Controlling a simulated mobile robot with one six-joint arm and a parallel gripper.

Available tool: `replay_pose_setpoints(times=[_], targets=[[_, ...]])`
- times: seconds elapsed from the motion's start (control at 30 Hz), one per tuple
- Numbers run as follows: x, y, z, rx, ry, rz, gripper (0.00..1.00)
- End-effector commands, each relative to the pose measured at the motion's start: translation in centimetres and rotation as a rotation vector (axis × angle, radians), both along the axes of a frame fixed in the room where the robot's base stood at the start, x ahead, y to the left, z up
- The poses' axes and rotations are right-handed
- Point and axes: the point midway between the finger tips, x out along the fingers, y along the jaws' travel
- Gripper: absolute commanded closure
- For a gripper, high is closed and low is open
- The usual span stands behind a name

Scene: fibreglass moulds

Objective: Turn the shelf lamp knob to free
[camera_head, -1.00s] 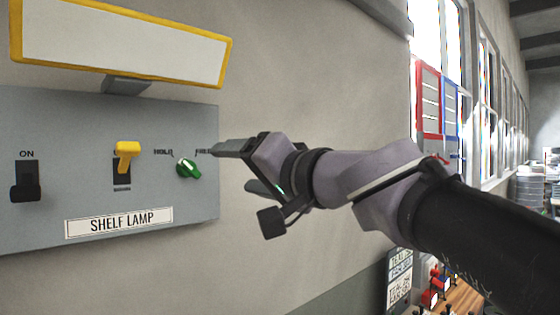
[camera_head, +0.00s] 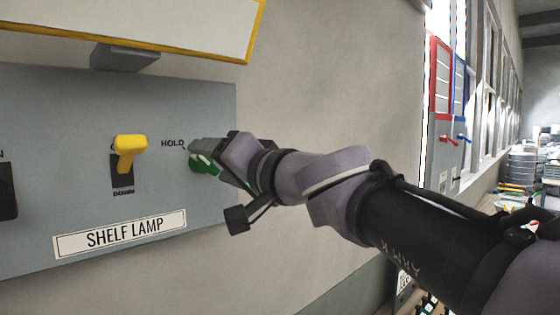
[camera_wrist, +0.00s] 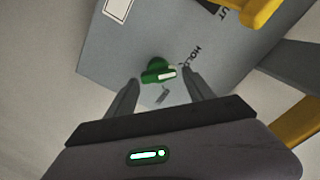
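The green knob (camera_head: 204,166) sits on the grey SHELF LAMP panel (camera_head: 50,110), to the right of the HOLD label, partly hidden by my gripper (camera_head: 203,150) in the head view. In the wrist view the knob (camera_wrist: 154,70) lies ahead, between the two spread fingertips of my gripper (camera_wrist: 160,76). Visible gaps remain on both sides, so the fingers hold nothing. The knob's white mark is on the side towards the labels; its exact setting is hard to tell. The FREE label is hidden in the head view.
A yellow lever switch (camera_head: 130,148) stands left of the knob, with a black switch (camera_head: 7,190) at the panel's left edge. A yellow-framed board (camera_head: 150,22) juts above the panel. The wall right of the panel is bare.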

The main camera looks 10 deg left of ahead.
Motion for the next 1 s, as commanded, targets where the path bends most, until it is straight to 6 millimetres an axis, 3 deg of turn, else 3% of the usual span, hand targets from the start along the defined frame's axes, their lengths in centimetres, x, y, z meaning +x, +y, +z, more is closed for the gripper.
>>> replay_pose_setpoints(times=[0.03,0.23,0.27,0.63,1.0], targets=[[0.01,0.00,-0.02,0.000,0.000,0.000,0.51],[0.01,0.00,-0.01,0.000,0.000,0.000,0.90],[0.01,0.00,-0.01,0.000,0.000,0.000,0.91],[0.03,-0.02,-0.13,0.059,0.069,0.000,0.91],[0.07,-0.09,-0.23,0.266,0.311,0.002,0.91]])
